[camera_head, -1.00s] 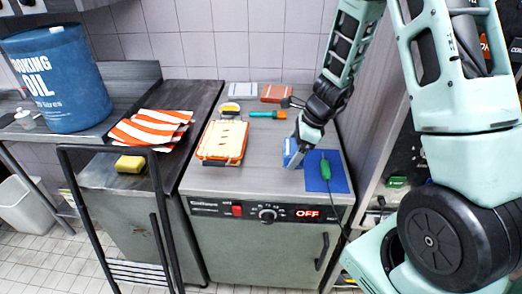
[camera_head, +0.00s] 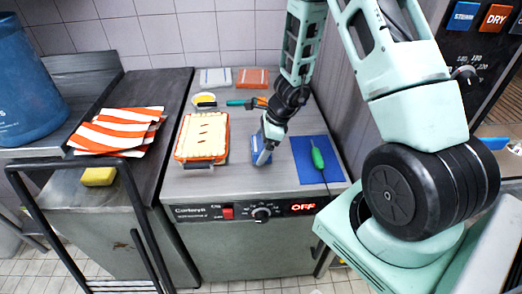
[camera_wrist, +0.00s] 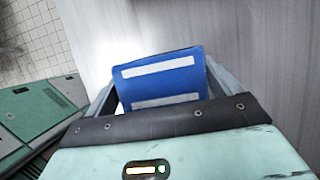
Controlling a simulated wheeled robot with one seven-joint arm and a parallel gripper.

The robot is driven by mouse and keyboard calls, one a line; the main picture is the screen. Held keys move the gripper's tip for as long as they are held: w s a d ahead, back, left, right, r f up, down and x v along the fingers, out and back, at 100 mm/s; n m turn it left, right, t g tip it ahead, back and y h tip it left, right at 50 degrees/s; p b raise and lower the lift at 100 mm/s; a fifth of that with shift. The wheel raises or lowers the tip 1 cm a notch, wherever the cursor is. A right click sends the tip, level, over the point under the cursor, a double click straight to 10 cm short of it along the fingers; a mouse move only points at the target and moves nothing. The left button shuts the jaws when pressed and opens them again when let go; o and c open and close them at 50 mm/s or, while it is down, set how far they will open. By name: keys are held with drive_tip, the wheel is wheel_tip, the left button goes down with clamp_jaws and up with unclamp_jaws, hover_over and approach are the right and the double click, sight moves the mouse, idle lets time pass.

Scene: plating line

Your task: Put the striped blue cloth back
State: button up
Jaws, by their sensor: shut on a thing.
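The striped blue cloth (camera_wrist: 158,84) is a folded blue piece with white stripes, between my gripper's jaws in the wrist view. In the head view the cloth (camera_head: 262,150) shows as a small blue patch beside the fingers. My gripper (camera_head: 264,156) points down over the grey counter (camera_head: 240,181), between the orange tray and the blue mat, and is shut on the cloth. The fingers partly hide the cloth in the head view. I cannot tell whether its lower edge touches the counter.
A blue mat (camera_head: 302,168) with a green-handled tool (camera_head: 317,155) lies at right. An orange tray (camera_head: 202,158) with pale filling stands at left. Orange-and-white striped cloths (camera_head: 117,132) and a yellow sponge (camera_head: 98,176) lie farther left.

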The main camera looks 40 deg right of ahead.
drive_tip(key=shift+f, duration=0.8)
drive_tip(key=shift+f, duration=0.2)
drive_tip(key=o, duration=0.7)
drive_tip(key=shift+r, duration=0.1)
